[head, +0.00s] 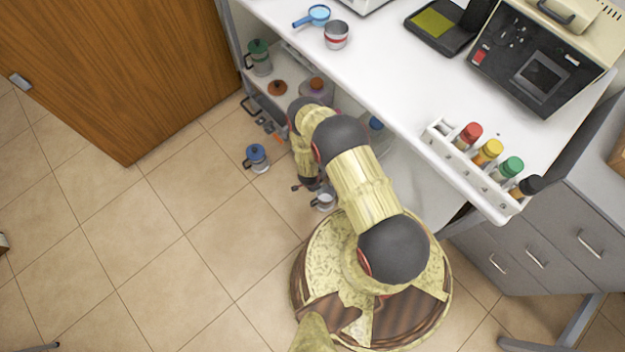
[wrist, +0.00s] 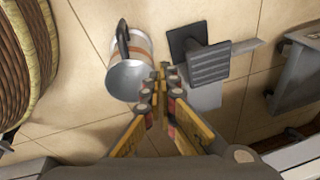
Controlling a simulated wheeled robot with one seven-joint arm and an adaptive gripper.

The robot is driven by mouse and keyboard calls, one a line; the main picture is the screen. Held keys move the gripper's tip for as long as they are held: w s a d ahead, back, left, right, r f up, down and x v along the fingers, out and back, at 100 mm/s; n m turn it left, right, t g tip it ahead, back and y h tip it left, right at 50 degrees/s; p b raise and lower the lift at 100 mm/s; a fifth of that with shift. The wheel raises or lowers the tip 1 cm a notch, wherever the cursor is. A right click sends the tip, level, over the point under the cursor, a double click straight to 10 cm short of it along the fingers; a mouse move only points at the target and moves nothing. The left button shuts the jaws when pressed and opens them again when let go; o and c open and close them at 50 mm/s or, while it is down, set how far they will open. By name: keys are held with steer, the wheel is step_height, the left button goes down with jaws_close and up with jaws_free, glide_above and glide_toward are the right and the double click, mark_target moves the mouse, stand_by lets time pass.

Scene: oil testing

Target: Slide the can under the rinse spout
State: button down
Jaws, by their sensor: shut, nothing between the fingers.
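A metal can (wrist: 130,76) with a black handle and an orange-brown band stands on the tiled floor in the wrist view. It also shows in the head view as a small grey can (head: 323,198) beside my base. My gripper (wrist: 160,76) is shut and empty, its fingertips just right of the can's rim in the picture. I cannot tell whether they touch it. In the head view my arm mostly hides the gripper. A black ribbed pedal-like piece (wrist: 208,64) on a grey plate is right of the fingertips. I cannot clearly make out the rinse spout.
A grey angular fixture (wrist: 300,75) stands at the right of the wrist view. Floor at the left is clear.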

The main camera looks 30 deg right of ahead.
steer(key=w+d+r+m+y, duration=0.1)
steer(key=w+d+r+m, duration=0.15)
steer(key=w+m, duration=0.2)
steer(key=s+a+f+m+b, duration=0.1)
steer(key=f+m+b, duration=0.2)
steer(key=f, duration=0.3)
steer(key=s+f+m+g+b, duration=0.1)
steer(key=f+m+b, duration=0.1)
steer(key=f, duration=0.4)
steer(key=a+f+m+y+b, duration=0.1)
steer(key=f+m+b, duration=0.2)
steer(key=f+b, duration=0.2)
steer(key=shift+s+a+f+m+g, duration=0.15)
steer(key=shift+s+f+m+g, duration=0.05)
steer(key=shift+f, duration=0.2)
steer(key=shift+s+a+f+m+g, duration=0.15)
steer(key=shift+s+f+g, duration=0.05)
steer(key=shift+f, duration=0.2)
